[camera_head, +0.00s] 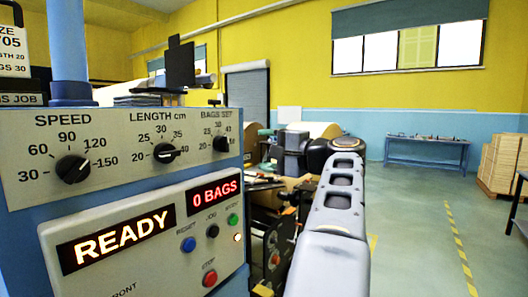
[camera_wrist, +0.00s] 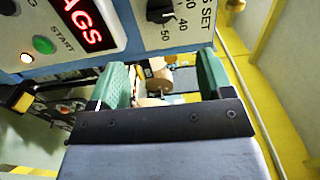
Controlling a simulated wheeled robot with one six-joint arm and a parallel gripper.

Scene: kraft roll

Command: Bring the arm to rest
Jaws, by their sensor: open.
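My gripper (camera_wrist: 162,72) shows in the wrist view with its two green fingers wide apart and nothing between them. It faces the edge of the machine's control panel. My pale grey arm (camera_head: 333,235) reaches forward in the head view, right of the panel, and the gripper itself cannot be made out there. The control panel (camera_head: 130,118) has speed, length and bags-set knobs. Its lower box shows a lit READY display (camera_head: 116,238) and a 0 BAGS display (camera_head: 215,191). The green start button (camera_head: 233,219) also shows in the wrist view (camera_wrist: 44,45).
The machine's rollers and workings (camera_head: 275,235) lie close behind and left of my arm. A blue table (camera_head: 428,142) stands at the far wall, and stacked boxes on a pallet (camera_head: 503,162) are at the right. The green floor (camera_head: 415,225) right of my arm is open.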

